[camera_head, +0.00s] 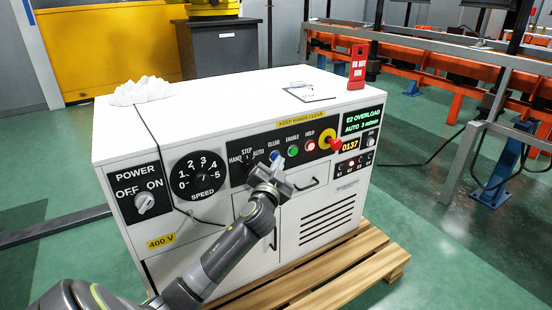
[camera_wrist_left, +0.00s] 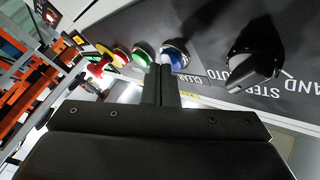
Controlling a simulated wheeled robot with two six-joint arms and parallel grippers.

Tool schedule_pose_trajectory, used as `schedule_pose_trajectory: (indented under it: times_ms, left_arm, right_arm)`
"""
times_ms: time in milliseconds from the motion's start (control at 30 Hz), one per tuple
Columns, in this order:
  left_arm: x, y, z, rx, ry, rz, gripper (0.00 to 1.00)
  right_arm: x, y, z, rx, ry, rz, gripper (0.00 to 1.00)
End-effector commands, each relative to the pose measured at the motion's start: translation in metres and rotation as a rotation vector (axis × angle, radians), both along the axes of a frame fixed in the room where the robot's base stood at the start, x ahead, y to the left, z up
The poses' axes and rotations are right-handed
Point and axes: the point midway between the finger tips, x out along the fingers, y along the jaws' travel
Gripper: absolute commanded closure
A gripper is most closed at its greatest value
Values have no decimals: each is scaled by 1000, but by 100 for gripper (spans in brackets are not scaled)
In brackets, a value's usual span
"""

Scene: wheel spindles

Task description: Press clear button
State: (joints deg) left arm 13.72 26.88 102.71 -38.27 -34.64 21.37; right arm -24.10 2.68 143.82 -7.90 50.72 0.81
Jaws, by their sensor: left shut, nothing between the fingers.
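The clear button is the blue one (camera_head: 275,155) under the CLEAR label on the white cabinet's black panel. In the left wrist view the blue clear button (camera_wrist_left: 175,50) shows just beyond my fingertips, with its label upside down. My left gripper (camera_head: 279,166) is shut and empty, its fingers pointing at the panel at the blue button. In the left wrist view its tips (camera_wrist_left: 162,68) overlap the button's lower edge; I cannot tell whether they touch it. My right gripper is not in view.
The mode selector (camera_wrist_left: 258,58) is on the other side. A display (camera_head: 363,121) reads E2 OVERLOAD. The cabinet stands on a wooden pallet (camera_head: 385,262).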

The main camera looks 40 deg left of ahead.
Motion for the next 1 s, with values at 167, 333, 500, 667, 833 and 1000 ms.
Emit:
schedule_pose_trajectory:
  times_ms: [167,333,500,667,833,1000]
  left_arm:
    - [1,2,0,0,0,0,100]
    - [1,3,0,0,0,0,100]
    - [1,3,0,0,0,0,100]
    - [0,-1,0,-1,1,0,100]
    - [-3,-9,0,-2,0,-1,100]
    - [-5,-12,0,-1,0,0,100]
  right_arm:
    - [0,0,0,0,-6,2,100]
    - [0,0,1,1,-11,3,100]
    - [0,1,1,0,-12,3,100]
    - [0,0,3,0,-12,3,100]
    - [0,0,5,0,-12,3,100]
    - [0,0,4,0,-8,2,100]
